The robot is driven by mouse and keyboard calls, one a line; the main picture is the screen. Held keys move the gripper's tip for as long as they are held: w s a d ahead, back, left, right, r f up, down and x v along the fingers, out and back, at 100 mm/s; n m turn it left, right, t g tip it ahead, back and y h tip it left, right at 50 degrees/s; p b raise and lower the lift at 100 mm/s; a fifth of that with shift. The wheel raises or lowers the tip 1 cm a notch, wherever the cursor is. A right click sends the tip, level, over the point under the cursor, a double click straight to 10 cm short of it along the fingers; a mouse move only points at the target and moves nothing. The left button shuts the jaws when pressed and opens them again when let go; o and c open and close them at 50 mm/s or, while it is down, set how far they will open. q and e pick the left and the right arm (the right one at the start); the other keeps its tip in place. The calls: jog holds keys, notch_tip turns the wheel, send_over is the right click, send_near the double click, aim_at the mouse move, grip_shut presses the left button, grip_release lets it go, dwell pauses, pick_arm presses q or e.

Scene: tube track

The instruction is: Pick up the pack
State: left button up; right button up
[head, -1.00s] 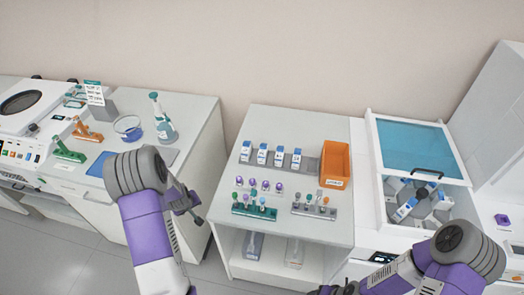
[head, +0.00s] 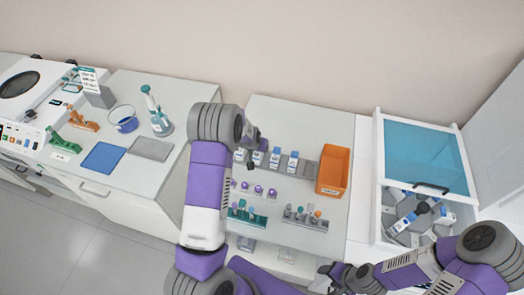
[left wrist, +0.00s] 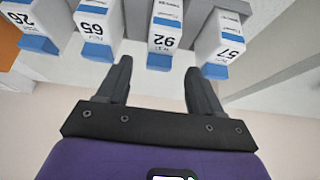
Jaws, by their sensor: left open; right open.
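Several white packs with blue ends and number labels stand in a row on the middle counter; one (head: 293,162) shows clearly in the head view. In the left wrist view, one pack (left wrist: 166,30) stands just beyond the gap between my fingers, with another pack (left wrist: 222,40) to its right and others to its left. My left gripper (left wrist: 157,72) is open and empty, close to the row. In the head view it (head: 257,143) hovers at the left part of the row, partly hiding the packs there. My right gripper (head: 340,272) is open at the bottom, away from the packs.
An orange bin (head: 334,169) stands right of the packs. Purple-capped items (head: 258,189) and tube racks (head: 246,216) stand in front. A blue-lidded machine (head: 425,157) is at the right. A bottle (head: 158,118) and a blue mat (head: 103,157) are on the left counter.

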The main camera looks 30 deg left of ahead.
pick_arm(q)
jog(key=shift+w+a+f, duration=0.1)
jog(key=shift+a+f, duration=0.05)
jog(key=shift+f, duration=0.65)
jog(key=p+x, duration=0.1)
jog(key=x, duration=0.3)
jog(key=shift+f, duration=0.15)
jog(key=shift+w, duration=0.1)
jog(key=c, duration=1.2)
